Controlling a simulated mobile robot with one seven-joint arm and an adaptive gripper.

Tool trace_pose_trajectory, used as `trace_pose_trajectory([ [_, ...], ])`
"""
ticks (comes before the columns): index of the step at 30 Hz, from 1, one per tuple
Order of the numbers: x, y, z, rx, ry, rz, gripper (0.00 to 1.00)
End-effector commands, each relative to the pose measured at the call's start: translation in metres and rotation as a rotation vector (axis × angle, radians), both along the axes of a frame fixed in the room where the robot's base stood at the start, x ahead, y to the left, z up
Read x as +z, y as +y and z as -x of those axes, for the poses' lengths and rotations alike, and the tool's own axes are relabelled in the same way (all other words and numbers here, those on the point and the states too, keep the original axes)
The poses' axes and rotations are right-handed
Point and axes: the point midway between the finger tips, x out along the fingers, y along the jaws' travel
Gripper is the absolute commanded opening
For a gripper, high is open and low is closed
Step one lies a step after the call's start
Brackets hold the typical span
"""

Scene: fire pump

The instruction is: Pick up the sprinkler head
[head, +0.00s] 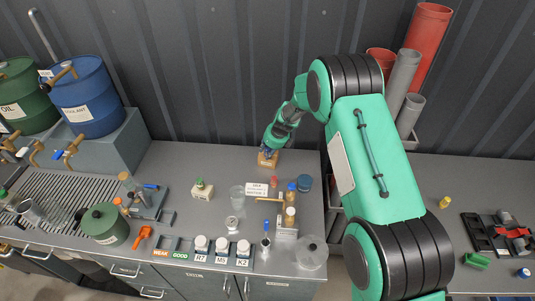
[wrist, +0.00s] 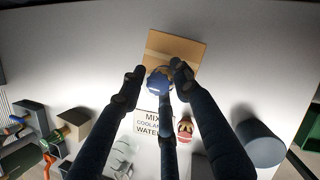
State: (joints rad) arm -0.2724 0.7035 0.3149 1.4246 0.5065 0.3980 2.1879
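My gripper (wrist: 158,70) is at the far side of the bench, over a small wooden block (head: 268,160). The block (wrist: 180,48) also shows in the wrist view, just beyond the fingertips. Between the fingers sits a small rounded thing with a blue lower part and a pale, brassy top, seemingly the sprinkler head (wrist: 158,82). The fingers stand close on both sides of it, and a third finger covers part of it from below. I cannot tell whether they touch it. In the head view the gripper hides it.
A "mix coolant water" sign (head: 257,190) stands close in front of the block. A red-topped item (wrist: 185,128) and a blue cylinder (head: 305,183) stand nearby. Bottles and a clear beaker (head: 237,196) are nearer the front. The bench left of the block is clear.

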Motion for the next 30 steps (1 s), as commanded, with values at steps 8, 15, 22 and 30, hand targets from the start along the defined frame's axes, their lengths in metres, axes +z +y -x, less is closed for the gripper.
trace_pose_trajectory([
  [8, 0.000, 0.000, 0.000, 0.000, 0.000, 0.000, 0.00],
  [15, 0.004, 0.000, 0.000, 0.000, -0.001, -0.001, 0.00],
  [22, 0.023, 0.000, 0.000, 0.000, -0.001, -0.001, 0.00],
  [30, 0.038, -0.007, 0.021, -0.001, 0.001, -0.001, 0.00],
])
